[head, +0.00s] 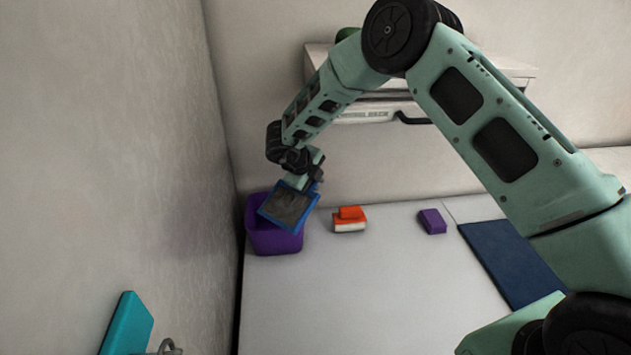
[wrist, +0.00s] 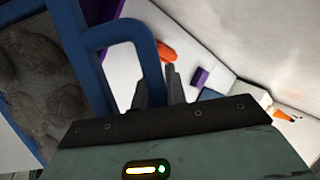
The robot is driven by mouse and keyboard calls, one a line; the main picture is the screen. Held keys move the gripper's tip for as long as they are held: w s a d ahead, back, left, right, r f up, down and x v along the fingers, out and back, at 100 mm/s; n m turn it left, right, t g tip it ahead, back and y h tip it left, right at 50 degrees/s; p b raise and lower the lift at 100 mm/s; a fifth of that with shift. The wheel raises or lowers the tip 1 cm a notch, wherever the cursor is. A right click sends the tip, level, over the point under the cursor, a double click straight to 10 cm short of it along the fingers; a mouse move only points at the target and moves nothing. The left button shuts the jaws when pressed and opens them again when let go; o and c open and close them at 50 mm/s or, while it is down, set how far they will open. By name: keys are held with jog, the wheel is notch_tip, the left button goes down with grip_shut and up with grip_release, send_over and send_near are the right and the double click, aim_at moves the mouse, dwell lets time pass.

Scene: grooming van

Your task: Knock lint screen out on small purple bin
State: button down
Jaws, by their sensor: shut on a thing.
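The lint screen (head: 288,207) is a flat panel with a blue frame and a grey, lint-covered face. My gripper (head: 308,184) is shut on its blue handle and holds it tilted over the small purple bin (head: 275,240). The bin stands on the white counter against the left wall. The screen covers much of the bin's opening, and I cannot tell whether it touches the rim. In the wrist view, the lint screen (wrist: 40,85) fills the left side with thick grey lint on it, and my gripper's fingers (wrist: 160,85) are at its blue handle loop.
An orange and white brush-like object (head: 349,219) and a purple block (head: 432,221) lie right of the bin. A dark blue mat (head: 510,260) is farther right. A white wall unit (head: 365,112) hangs behind my arm. A teal object (head: 127,323) is at lower left. The counter's middle is clear.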

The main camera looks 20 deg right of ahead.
dwell(0.4)
jog(key=shift+r+p, duration=0.55)
jog(key=shift+r, duration=0.25)
jog(key=shift+f+b, duration=0.8)
jog(key=shift+f, duration=0.5)
dwell(0.7)
